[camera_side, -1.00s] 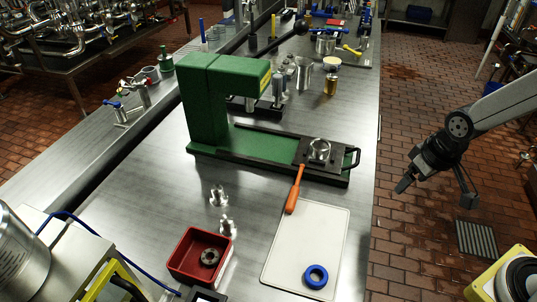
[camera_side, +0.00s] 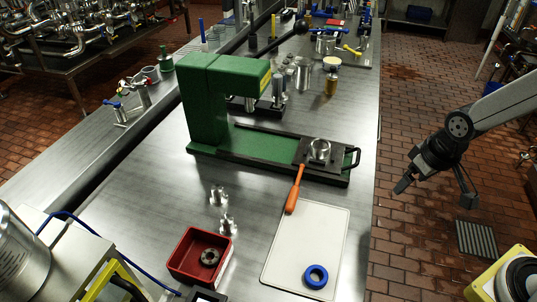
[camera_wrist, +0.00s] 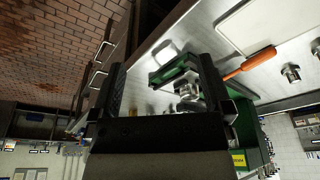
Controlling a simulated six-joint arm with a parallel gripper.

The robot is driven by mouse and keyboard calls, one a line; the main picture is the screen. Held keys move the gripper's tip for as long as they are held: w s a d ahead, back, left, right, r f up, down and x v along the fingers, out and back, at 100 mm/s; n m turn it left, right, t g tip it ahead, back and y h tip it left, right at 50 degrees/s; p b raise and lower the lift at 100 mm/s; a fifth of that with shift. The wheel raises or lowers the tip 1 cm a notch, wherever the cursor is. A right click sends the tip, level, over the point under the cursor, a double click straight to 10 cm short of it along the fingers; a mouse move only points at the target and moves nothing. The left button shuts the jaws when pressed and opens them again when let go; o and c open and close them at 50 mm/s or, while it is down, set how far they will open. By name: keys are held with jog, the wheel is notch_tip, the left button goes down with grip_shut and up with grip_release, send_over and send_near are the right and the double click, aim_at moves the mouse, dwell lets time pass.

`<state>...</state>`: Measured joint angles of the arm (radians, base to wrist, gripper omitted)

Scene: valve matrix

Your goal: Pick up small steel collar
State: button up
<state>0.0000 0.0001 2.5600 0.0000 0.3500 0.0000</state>
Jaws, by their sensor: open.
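My gripper (camera_side: 437,190) hangs open and empty off the right side of the bench, over the brick floor. Its two dark fingers also frame the wrist view (camera_wrist: 163,85). Two small steel collar-like pieces (camera_side: 218,196) (camera_side: 228,224) stand on the bare bench left of the white board. They also show at the right of the wrist view (camera_wrist: 291,73). A steel ring-shaped piece (camera_side: 319,150) sits on the black plate of the green press. I cannot tell which of these is the small steel collar. My gripper touches none of them.
The green press (camera_side: 207,110) stands mid-bench, with an orange-handled tool (camera_side: 295,190) beside its plate. A white board (camera_side: 285,245) carries a blue ring (camera_side: 316,276). A red tray (camera_side: 181,262) holds a dark ring (camera_side: 209,257). The bench between press and tray is mostly clear.

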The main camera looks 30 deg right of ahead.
aim_at(320, 149)
jog(key=w+d+f+n+t+h, duration=0.1)
jog(key=w+d+n+h, duration=0.25)
jog(key=n, duration=0.55)
jog(key=w+d+f+n+h, duration=0.2)
jog(key=d+n+h, duration=0.15)
jog(key=n, duration=0.55)
jog(key=w+a+n+t, duration=0.2)
jog(key=w+n, duration=0.1)
jog(key=n, duration=0.1)
jog(key=w+a+n+t+y, duration=0.1)
jog(key=w+a+n+t, duration=0.4)
jog(key=w+a+n, duration=0.1)
jog(key=n, duration=0.1)
jog(key=shift+w+f+n+t, duration=0.2)
jog(key=shift+n+t, duration=0.1)
jog(key=shift+t, duration=0.1)
jog(key=a+n+y, duration=0.1)
jog(key=a, duration=0.1)
jog(key=w+a+n+t+y, duration=0.1)
jog(key=n, duration=0.1)
jog(key=w+a+n+t+y, duration=0.1)
jog(key=a, duration=0.1)
jog(key=shift+a+f+n+y, duration=0.3)
jog(key=shift+a+f+y, duration=0.05)
jog(key=shift+f+y, duration=0.05)
jog(key=shift+x, duration=1.2)
